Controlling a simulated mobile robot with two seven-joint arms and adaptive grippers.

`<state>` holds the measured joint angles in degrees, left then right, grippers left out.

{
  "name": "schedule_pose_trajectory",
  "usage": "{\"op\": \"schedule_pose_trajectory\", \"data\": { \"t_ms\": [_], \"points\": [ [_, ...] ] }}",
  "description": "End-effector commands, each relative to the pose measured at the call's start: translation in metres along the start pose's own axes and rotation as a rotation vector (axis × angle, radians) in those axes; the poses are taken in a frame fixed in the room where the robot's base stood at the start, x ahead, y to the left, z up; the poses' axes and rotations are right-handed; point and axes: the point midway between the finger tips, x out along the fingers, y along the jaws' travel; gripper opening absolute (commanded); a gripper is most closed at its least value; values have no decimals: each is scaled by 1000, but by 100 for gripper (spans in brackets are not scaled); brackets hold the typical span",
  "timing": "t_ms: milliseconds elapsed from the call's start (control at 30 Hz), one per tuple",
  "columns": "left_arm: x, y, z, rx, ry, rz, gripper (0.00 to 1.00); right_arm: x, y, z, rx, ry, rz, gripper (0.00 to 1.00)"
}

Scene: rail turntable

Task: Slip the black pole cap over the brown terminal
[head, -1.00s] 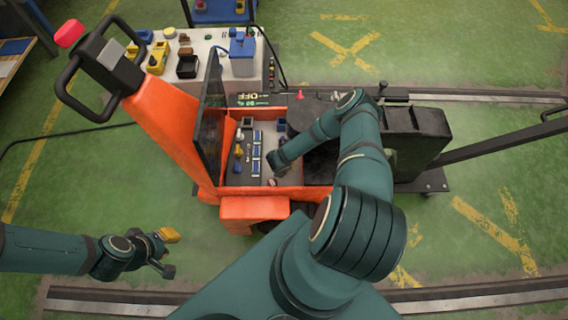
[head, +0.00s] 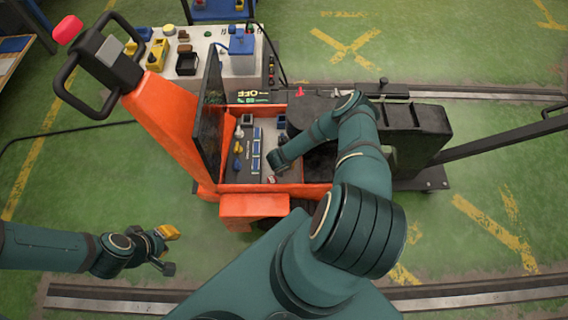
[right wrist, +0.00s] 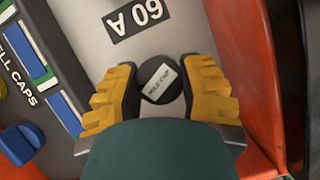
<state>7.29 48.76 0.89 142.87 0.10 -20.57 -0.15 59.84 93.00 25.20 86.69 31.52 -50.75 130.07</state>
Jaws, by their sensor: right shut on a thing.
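The black pole cap (right wrist: 160,80) is round, with a white label reading "POLE CAP". In the right wrist view it sits between the yellow fingers of my right gripper (right wrist: 158,92), which is shut on it. Below the cap is a grey panel with a "60 A" label (right wrist: 136,19). In the head view my right gripper (head: 273,170) is over the orange truck's open compartment, small and partly hidden by its arm. My left gripper (head: 169,250) is open and empty over the green floor. I cannot make out the brown terminal for certain.
The orange truck (head: 170,125) has a tall dark panel (head: 208,115) beside the compartment. A dark strip of blue and green pieces (right wrist: 45,60) lies left of the cap. The compartment's orange wall (right wrist: 250,60) is close on the right. A grey bench (head: 210,62) holds several parts.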

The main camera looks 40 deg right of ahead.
Motion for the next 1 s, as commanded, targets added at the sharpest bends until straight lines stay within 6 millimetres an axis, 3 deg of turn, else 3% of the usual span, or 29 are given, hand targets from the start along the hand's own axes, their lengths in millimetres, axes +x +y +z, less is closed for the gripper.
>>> {"op": "schedule_pose_trajectory", "data": {
  "t_ms": [267,300,367,767,1000],
  "points": [
    [0,0,0,0,0,0,28,3,0,-2,0,1,0,12],
    [0,0,0,0,0,0,28,3,0,-2,0,1,1,53],
    [0,0,0,0,0,0,28,3,0,-2,-1,1,1,72],
    [0,0,0,0,0,0,28,-1,0,-1,0,0,0,72],
    [0,0,0,0,0,0,28,-33,0,-1,-2,1,2,72]
  ]
}}
